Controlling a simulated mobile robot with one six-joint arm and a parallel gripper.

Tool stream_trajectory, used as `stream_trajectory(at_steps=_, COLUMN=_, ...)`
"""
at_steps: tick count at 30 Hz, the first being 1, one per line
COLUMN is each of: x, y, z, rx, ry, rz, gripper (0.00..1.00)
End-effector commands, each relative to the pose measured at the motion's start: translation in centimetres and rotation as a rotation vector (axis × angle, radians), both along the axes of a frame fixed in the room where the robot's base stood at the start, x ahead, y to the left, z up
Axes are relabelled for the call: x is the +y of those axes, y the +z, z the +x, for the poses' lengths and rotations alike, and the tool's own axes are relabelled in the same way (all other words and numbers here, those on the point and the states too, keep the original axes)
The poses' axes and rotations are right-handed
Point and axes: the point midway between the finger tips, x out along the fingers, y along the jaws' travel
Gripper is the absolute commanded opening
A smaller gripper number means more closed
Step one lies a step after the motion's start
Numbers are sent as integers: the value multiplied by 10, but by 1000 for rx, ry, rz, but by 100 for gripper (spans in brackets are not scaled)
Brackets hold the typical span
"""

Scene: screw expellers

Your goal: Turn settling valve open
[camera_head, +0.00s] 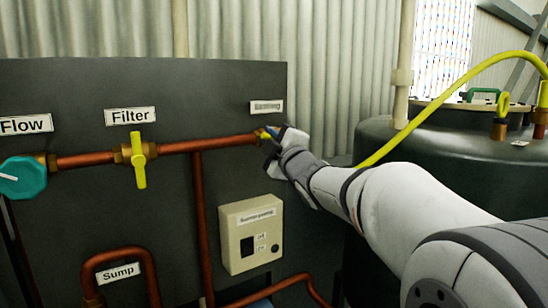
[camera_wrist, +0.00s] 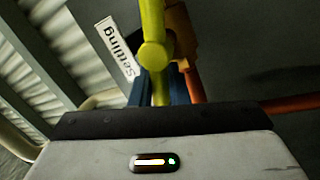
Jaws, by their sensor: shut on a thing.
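The settling valve has a yellow lever handle (camera_wrist: 153,50) on a brass body (camera_wrist: 182,38), below the "Settling" label (camera_wrist: 118,48). In the head view the valve sits at the right end of the copper pipe, under the blurred label (camera_head: 266,107), and is mostly hidden by my gripper (camera_head: 270,134). My gripper (camera_wrist: 158,90) is shut on the yellow handle, with its blue fingers partly hidden behind the handle in the wrist view. Whether the valve is open cannot be told.
The dark panel (camera_head: 90,200) also carries a yellow filter valve (camera_head: 139,158), a teal flow knob (camera_head: 22,177) and a beige pump switch box (camera_head: 251,233). A dark green tank (camera_head: 450,160) with a yellow hose (camera_head: 440,94) stands at right, close to my arm.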

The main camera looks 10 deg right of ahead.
Motion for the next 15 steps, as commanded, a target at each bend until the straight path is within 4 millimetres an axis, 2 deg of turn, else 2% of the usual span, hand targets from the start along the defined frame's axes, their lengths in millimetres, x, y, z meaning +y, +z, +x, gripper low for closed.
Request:
stream_trajectory(at_steps=1, x=-1, y=-10, z=0, rx=-15, ry=-3, rz=-38, gripper=0)
stream_trajectory(at_steps=15, x=1, y=-14, z=0, rx=-116, ry=-2, rz=-293, gripper=0)
